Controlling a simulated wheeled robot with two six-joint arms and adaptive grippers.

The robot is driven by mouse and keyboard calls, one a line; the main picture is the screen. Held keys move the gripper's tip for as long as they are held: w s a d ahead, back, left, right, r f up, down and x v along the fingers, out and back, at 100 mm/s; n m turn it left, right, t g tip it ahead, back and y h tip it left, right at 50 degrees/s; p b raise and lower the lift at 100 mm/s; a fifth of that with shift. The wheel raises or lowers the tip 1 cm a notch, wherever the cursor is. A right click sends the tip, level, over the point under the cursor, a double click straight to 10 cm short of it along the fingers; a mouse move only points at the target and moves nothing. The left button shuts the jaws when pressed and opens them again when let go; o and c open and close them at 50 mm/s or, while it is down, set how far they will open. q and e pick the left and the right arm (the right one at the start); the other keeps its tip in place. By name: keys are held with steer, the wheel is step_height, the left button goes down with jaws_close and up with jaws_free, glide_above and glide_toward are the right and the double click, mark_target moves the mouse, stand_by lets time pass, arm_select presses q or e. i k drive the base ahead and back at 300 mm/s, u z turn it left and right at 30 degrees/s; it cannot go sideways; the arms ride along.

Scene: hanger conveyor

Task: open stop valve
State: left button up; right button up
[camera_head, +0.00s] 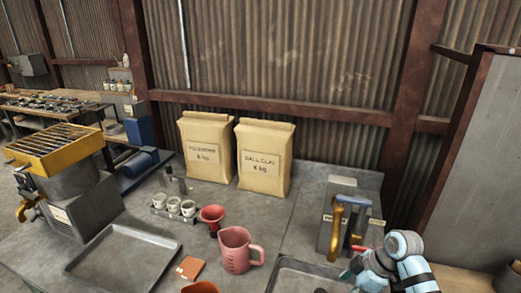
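A grey metal unit (326,236) with small labels stands at the right of the bench, behind the sink. A curved brass-coloured spout or tap (338,222) rises from it. Small red and green parts show low beside it, near my arm; I cannot tell which of these is the stop valve or how it is set. My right arm, pale blue and grey, comes in at the bottom right. Its wrist end is close to the small green part (346,275). Its fingers cannot be made out, and contact cannot be told. My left gripper is not in view.
A sink basin (285,279) lies at the front. A pink jug (237,250), red funnel (211,215), white cups in a rack (158,211) and an empty tray (88,267) stand leftward. Two paper sacks (263,157) (205,148) stand at the back. Bench between sacks and basin is clear.

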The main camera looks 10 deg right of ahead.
mark_target(365, 248)
steer(key=k, duration=1.5)
